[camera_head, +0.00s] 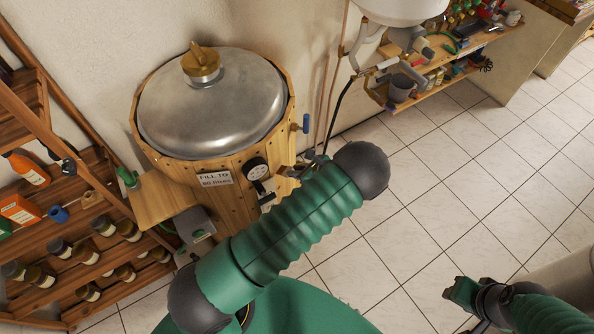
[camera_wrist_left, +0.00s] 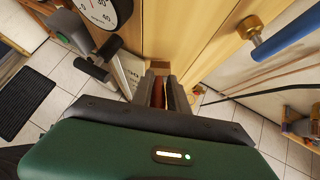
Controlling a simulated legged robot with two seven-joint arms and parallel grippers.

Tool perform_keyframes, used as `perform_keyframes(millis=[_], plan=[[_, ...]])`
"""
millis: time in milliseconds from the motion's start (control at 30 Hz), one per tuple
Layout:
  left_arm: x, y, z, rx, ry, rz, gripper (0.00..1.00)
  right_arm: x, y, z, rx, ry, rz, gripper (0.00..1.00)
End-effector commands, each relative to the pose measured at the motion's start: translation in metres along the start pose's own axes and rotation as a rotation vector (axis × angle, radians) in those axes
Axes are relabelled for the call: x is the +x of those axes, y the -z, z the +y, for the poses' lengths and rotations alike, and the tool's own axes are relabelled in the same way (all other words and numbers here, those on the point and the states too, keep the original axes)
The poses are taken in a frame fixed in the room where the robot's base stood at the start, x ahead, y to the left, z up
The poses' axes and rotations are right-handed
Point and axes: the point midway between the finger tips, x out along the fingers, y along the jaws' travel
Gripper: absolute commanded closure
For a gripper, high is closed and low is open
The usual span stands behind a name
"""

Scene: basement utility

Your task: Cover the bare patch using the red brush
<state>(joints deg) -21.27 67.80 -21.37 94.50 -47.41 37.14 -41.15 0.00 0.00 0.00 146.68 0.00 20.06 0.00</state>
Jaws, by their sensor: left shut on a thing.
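My left gripper (camera_wrist_left: 167,92) is shut on a narrow reddish-brown thing (camera_wrist_left: 158,94), likely the red brush; only a small part of it shows between the fingers. In the left wrist view the fingers point along the pale wooden side of the barrel. In the head view my green left arm crosses in front of the barrel (camera_head: 229,203) and hides most of this gripper. I cannot make out a bare patch in either view. At lower right in the head view is the end of my right arm, with a green part; whether its jaws are open is unclear.
The barrel has a metal lid (camera_head: 212,110), a round gauge (camera_head: 257,168) and a blue-handled tap (camera_head: 306,123), close by the left gripper. A wooden rack (camera_head: 75,200) with jars and bottles stands left. A sink (camera_head: 400,8) hangs above. Tiled floor (camera_head: 450,190) is open at right.

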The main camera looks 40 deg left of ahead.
Motion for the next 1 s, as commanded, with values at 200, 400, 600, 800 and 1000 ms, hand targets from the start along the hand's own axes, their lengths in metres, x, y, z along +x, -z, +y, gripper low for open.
perform_keyframes(millis=[200,400,600,800,1000], plan=[[0.002,-0.001,0.001,0.0,-0.002,-0.003,1.0,0.002,0.0,0.0,0.0,0.0,0.0,0.64],[0.014,0.012,0.0,0.0,-0.003,-0.003,1.0,0.015,-0.004,0.0,0.0,0.0,0.0,0.64],[0.012,0.011,0.0,-0.001,-0.002,-0.003,1.0,0.013,-0.003,0.0,0.0,0.0,0.0,0.64],[0.0,-0.002,0.001,-0.001,-0.002,-0.003,1.0,-0.001,0.0,0.0,0.0,0.0,0.0,0.64],[-0.002,-0.004,0.001,0.0,-0.002,-0.004,1.0,-0.002,0.001,0.0,0.0,0.0,0.0,0.64]])
